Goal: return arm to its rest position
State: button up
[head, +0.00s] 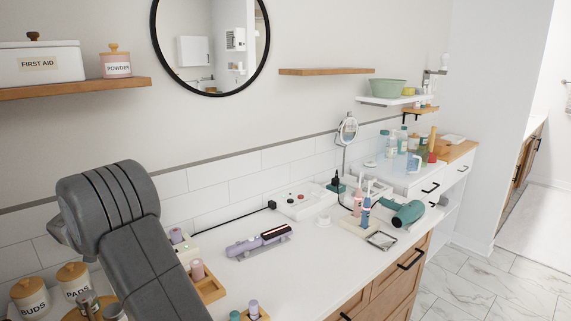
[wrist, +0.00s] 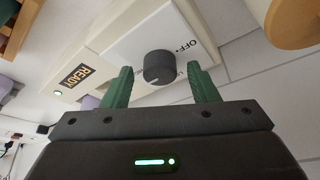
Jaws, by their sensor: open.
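Beyond the fingers is a cream device with a black knob (wrist: 159,67), set on a white panel marked "OFF". A "READY" label (wrist: 75,76) and a small lit light sit at the device's left. I cannot tell whether the fingers touch the device. In the head view my grey arm rises at the lower left and hides part of the counter; my gripper is out of sight there.
Jars marked "BUDS" (head: 30,297) and "PADS" (head: 76,281) stand beside my arm. A wooden shelf (head: 120,86) hangs above. Open floor lies at right.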

jog(key=n+y, duration=0.1)
jog(key=n, duration=0.1)
jog(key=n+p, duration=0.1)
jog(key=n, duration=0.1)
jog(key=shift+d+n+g+y+p, duration=0.15)
jog(key=shift+n+g+y+p, duration=0.15)
jog(key=shift+n+g+y, duration=0.1)
jog(key=shift+w+n+g+y+p, duration=0.1)
jog(key=shift+n+g+y+p, duration=0.35)
jog(key=shift+n, duration=1.15)
jog(key=shift+d, duration=0.15)
